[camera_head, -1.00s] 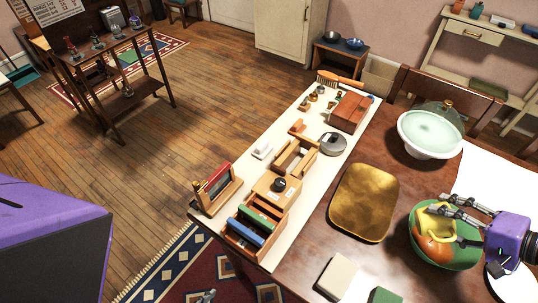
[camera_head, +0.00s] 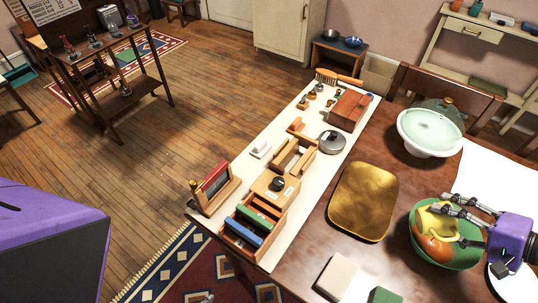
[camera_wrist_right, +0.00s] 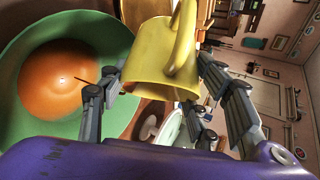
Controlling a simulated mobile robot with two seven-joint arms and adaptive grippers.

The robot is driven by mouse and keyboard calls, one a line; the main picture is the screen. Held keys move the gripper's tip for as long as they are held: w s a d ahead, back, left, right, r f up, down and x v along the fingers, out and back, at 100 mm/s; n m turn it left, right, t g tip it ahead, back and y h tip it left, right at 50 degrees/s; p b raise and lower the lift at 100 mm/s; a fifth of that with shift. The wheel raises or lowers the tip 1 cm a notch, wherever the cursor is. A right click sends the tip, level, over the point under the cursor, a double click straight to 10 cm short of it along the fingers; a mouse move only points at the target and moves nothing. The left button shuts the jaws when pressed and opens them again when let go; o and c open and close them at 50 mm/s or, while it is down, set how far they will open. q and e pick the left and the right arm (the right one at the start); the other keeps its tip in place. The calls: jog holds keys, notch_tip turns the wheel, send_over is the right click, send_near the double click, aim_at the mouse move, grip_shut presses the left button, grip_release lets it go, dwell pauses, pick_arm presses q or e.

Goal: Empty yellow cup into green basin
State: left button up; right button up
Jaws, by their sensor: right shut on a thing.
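My right gripper (camera_head: 447,216) is shut on the yellow cup (camera_head: 428,217) and holds it over the green basin (camera_head: 470,254). In the right wrist view the cup (camera_wrist_right: 158,55) sits between the fingers (camera_wrist_right: 150,95), with its handle toward me and its body tilted. What this orange area is, I cannot tell. A small grey tip at the bottom edge of the head view may be my left gripper (camera_head: 207,298).
A gold tray (camera_head: 362,202) lies left of the basin. A white cake stand with a glass dome (camera_head: 430,135) stands behind it. A pale runner (camera_head: 225,205) carries wooden boxes, a holder and small items. Pale and green blocks (camera_head: 337,277) lie at the front edge.

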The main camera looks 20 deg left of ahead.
pick_arm(q)
jog(key=shift+w+r, duration=0.1)
jog(key=shift+w, duration=0.1)
jog(key=shift+a, duration=0.1)
pick_arm(e)
jog(key=shift+f, duration=0.1)
jog(key=shift+d+f, duration=0.1)
pick_arm(q)
jog(key=shift+s+f+b, duration=0.35)
jog(key=shift+s+f, duration=0.2)
jog(key=shift+f, duration=0.05)
pick_arm(e)
jog(key=shift+y, duration=0.3)
pick_arm(q)
jog(key=shift+w, duration=0.1)
pick_arm(e)
jog(key=shift+d, duration=0.1)
jog(key=shift+f+m+y, duration=0.2)
jog(key=shift+m+y, duration=0.1)
pick_arm(q)
jog(key=shift+s+f+b, duration=0.35)
jog(key=shift+s+f, duration=0.1)
jog(key=shift+s, duration=0.1)
pick_arm(e)
jog(key=shift+w+d, duration=0.1)
